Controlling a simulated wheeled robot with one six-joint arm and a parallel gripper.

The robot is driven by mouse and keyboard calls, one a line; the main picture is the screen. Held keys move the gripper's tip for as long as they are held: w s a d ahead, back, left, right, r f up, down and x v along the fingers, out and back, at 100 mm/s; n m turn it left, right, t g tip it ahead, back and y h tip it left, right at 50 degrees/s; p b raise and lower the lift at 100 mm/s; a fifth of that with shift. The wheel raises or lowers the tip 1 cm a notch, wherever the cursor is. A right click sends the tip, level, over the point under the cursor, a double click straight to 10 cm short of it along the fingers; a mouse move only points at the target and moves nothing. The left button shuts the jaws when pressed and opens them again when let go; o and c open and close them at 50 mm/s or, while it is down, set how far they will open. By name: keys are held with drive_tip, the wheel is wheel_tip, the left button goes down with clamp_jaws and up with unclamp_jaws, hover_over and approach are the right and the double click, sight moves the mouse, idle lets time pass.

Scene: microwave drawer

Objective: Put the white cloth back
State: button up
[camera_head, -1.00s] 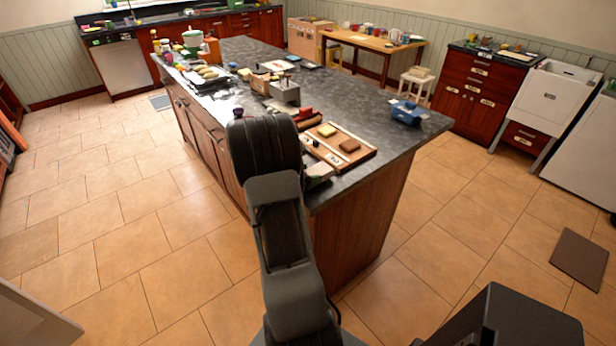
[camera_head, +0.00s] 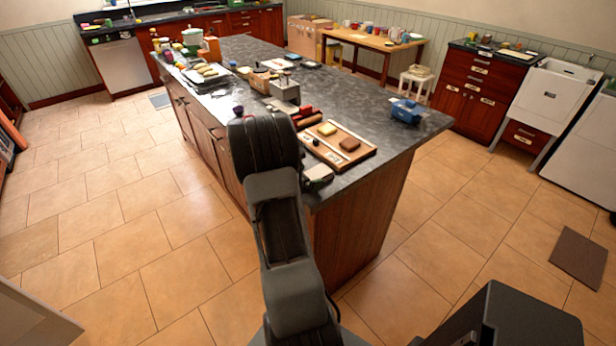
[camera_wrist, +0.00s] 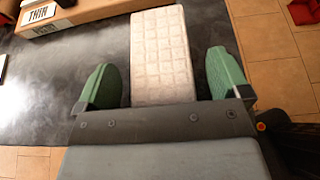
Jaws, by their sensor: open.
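The white cloth (camera_wrist: 162,52) is a pale, folded block with a waffle pattern, lying on the dark countertop near its edge. In the head view, a pale item (camera_head: 319,172) at the island's near corner looks like this cloth, partly hidden by my arm. My gripper (camera_wrist: 167,85) is open, with a green finger on each side of the cloth's near end. There is a gap between each finger and the cloth. The cloth's near end is hidden behind the gripper body, so I cannot tell how far it reaches.
A wooden tray (camera_head: 365,159) with a yellow and a brown block lies beside the cloth; its side with a "THIN" label (camera_wrist: 39,13) shows in the wrist view. A blue container (camera_head: 406,111) stands farther right on the island (camera_head: 405,147). Tiled floor surrounds the island.

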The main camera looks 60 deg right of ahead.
drive_tip(key=shift+r, duration=0.2)
drive_tip(key=v, duration=1.1)
drive_tip(key=s+a+r+m+t+y, duration=0.1)
drive_tip(key=a+m+y, duration=0.3)
drive_tip(key=a, duration=0.6)
drive_tip(key=s+a+r+m+t+y, duration=0.2)
drive_tip(key=a+r+m+t+y, duration=0.1)
drive_tip(key=a, duration=0.8)
drive_tip(key=s+a+r+m+t+y, duration=0.1)
drive_tip(key=a+r+m+t+y, duration=0.2)
drive_tip(key=a+m, duration=0.4)
drive_tip(key=a+t+y, duration=0.1)
drive_tip(key=a+y, duration=0.1)
drive_tip(key=a, duration=0.1)
drive_tip(key=shift+s+a+y+b, duration=0.3)
drive_tip(key=shift+s+a+y, duration=0.05)
drive_tip(key=shift+s+y, duration=0.05)
drive_tip(key=shift+c, duration=0.2)
